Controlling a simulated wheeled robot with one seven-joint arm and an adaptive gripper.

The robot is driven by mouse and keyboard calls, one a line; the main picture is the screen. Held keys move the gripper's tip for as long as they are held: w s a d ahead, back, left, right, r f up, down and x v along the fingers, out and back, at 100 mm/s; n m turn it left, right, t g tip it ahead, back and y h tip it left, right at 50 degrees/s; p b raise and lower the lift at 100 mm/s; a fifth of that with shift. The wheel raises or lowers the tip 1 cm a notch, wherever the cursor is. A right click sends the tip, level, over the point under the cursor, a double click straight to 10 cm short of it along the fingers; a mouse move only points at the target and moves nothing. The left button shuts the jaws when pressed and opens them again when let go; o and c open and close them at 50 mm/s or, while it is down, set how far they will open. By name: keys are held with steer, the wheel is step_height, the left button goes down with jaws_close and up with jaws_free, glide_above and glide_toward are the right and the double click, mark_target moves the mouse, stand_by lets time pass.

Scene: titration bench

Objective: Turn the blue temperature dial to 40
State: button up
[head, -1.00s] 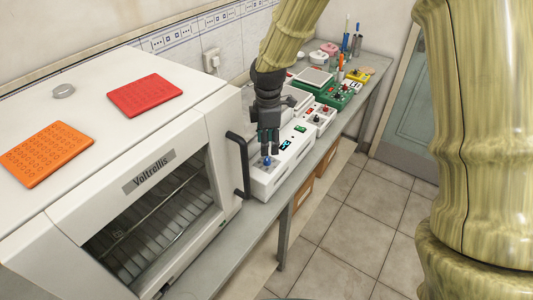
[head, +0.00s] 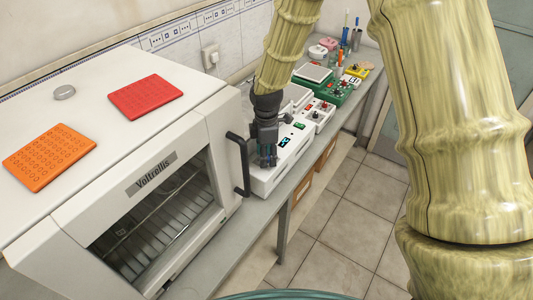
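My gripper (head: 266,161) points down over the front of a white device (head: 268,183) on the bench, just right of the oven's black handle. The blue temperature dial is hidden behind the fingers at the device's front end. I cannot tell whether the fingers touch the dial or how far apart they are. A small lit display (head: 284,142) and a green switch (head: 299,126) show on the device behind the gripper. The dial's setting cannot be read.
A white oven (head: 105,150) with a black handle (head: 240,165) stands close on the left. Behind the device are a white unit with a red knob (head: 323,105) and a green device (head: 345,94). The floor (head: 325,225) right of the bench is clear.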

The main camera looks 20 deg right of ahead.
jaws_close()
steer(key=shift+m, duration=0.4)
steer(key=m, duration=0.4)
steer(key=shift+w, duration=0.1)
steer(key=m, duration=0.5)
steer(key=shift+r, duration=0.1)
steer(key=m, duration=0.5)
steer(key=shift+p, duration=0.4)
steer(key=m, duration=0.4)
steer(key=shift+w+m, duration=0.1)
steer(key=shift+m, duration=0.3)
